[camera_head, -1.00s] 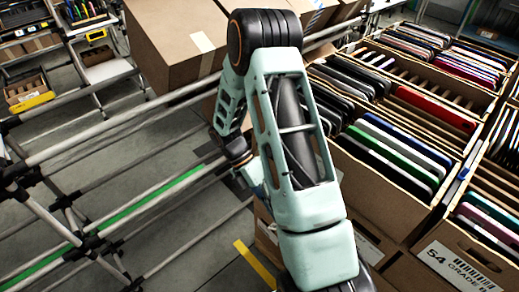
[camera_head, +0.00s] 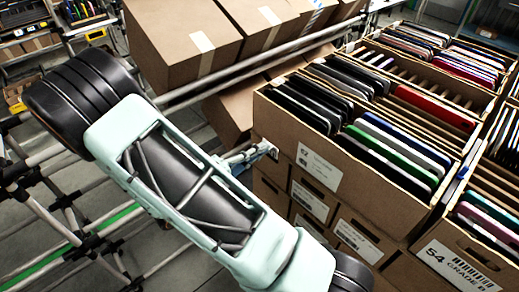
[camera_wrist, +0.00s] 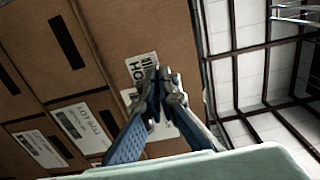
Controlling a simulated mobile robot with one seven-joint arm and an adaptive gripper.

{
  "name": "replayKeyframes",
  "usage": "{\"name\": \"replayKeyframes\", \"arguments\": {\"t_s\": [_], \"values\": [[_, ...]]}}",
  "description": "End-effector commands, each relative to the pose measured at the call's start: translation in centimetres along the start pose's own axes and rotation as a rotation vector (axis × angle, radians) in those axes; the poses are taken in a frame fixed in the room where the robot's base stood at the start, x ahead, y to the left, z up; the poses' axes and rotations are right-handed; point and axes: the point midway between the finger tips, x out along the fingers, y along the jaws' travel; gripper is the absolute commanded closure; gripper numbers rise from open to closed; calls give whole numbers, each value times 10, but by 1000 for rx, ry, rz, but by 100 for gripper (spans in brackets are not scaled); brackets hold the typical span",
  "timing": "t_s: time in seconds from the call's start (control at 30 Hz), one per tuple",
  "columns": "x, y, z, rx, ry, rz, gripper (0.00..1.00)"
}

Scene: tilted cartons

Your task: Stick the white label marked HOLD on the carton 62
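The white label marked HOLD (camera_wrist: 136,70) shows at my fingertips in the wrist view, with a barcode and the letters HO readable. The rest is behind the fingers. My gripper (camera_wrist: 165,74) appears shut on this label, its fingertips almost meeting. In the head view my gripper (camera_head: 266,153) is beside the left part of the front face of an open top carton (camera_head: 290,130).
Stacked cartons (camera_head: 355,220) with white labels and hand slots lie below the open carton. A carton marked 54 GRADE B (camera_head: 475,262) is at lower right. Closed cartons (camera_head: 185,45) rest tilted on a metal rack at the back. Rack tubes (camera_head: 60,205) fill the left.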

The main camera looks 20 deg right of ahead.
Motion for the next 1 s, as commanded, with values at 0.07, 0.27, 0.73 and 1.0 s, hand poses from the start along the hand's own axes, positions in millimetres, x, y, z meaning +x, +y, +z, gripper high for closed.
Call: {"name": "replayKeyframes", "arguments": {"t_s": [0.07,0.27,0.73,1.0], "values": [[1,-2,2,0,-8,-8,100],[16,-1,2,2,-6,-7,100],[57,-1,2,1,-5,-5,100],[65,-2,2,1,-5,-5,100]]}}
